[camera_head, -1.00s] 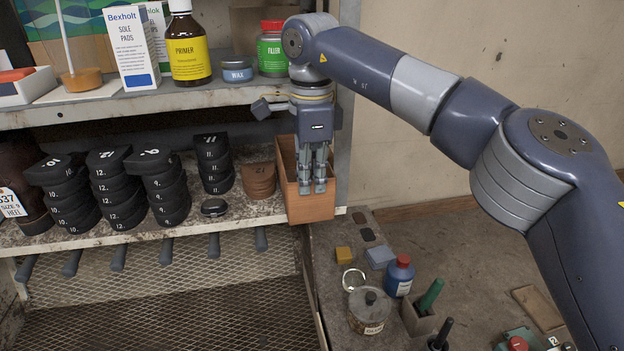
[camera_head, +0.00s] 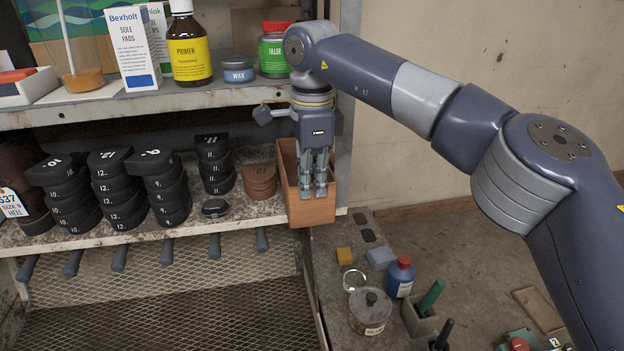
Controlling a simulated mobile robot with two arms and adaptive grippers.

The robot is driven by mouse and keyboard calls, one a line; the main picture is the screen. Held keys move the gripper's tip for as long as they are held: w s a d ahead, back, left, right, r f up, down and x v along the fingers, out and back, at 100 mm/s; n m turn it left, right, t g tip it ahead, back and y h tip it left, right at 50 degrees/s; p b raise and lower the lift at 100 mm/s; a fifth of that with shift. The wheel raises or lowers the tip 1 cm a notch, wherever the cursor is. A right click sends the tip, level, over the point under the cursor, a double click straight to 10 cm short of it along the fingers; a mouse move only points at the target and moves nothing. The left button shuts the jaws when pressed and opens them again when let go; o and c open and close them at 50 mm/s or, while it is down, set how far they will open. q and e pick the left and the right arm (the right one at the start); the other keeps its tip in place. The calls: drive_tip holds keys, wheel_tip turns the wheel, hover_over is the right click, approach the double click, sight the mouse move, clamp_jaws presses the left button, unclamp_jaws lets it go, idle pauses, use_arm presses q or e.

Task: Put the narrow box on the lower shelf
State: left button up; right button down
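A narrow, open-topped wooden box (camera_head: 311,213) is at the right end of the lower shelf (camera_head: 250,219), beside the brown heel stack. Its front end reaches the shelf's front edge. My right gripper (camera_head: 313,193) points down at this box, its two fingers close together and overlapping the front wall's top edge. Whether they are closed on the wall cannot be made out. The gripper hides part of the box's inside. My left gripper is not in view.
Stacks of black heels (camera_head: 117,190) and brown heels (camera_head: 259,181) fill the lower shelf to the left. An upright post (camera_head: 345,150) is close on the right. Above, a sole pads carton (camera_head: 133,48), primer bottle (camera_head: 188,50) and filler jar (camera_head: 272,50) stand on the upper shelf.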

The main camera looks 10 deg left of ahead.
drive_tip(key=c, duration=1.7)
unclamp_jaws()
drive_tip(key=shift+c, duration=0.7)
drive_tip(key=shift+r, duration=3.75)
